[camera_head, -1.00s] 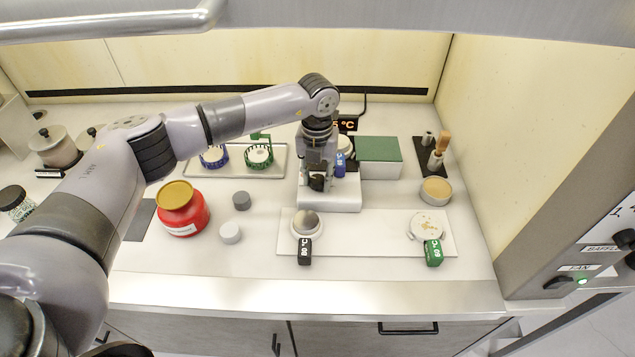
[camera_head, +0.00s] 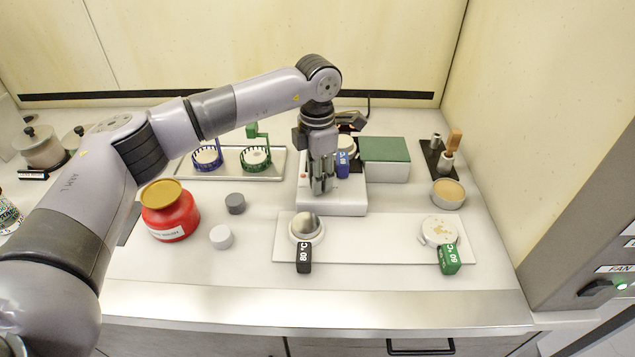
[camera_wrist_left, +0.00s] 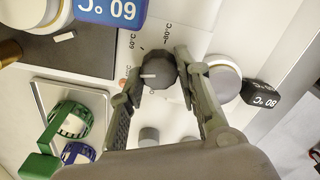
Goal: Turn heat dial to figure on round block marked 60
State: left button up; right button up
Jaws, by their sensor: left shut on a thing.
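The dark heat dial (camera_wrist_left: 160,72) with a white pointer line sits on the white heater (camera_head: 335,204) and shows in the left wrist view. My left gripper (camera_wrist_left: 158,88) points down at the heater front, shut on the dial with one finger on each side. The pointer faces picture-left, towards a partly hidden °C label. The "60°C" mark lies up-left of the dial, with another mark further right. On the heater, a pale round block (camera_head: 346,145) carries a blue tag (camera_wrist_left: 112,9) reading 60 °C. My right gripper is not in view.
A red jar (camera_head: 170,212) stands left. A tray (camera_head: 231,168) with blue and green baskets lies behind.

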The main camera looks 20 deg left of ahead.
pick_arm(q)
jog(key=m+b, duration=0.2)
jog(key=m, duration=0.2)
jog(key=shift+w+f+m, duration=0.1)
jog(key=shift+m, duration=0.2)
jog(key=m+b, duration=0.1)
jog(key=m, duration=0.3)
jog(key=shift+b, duration=0.35)
jog(key=shift+m, duration=0.3)
jog(key=o, duration=0.9)
jog(key=shift+c, duration=0.2)
notch_tip(320, 180, up, 12)
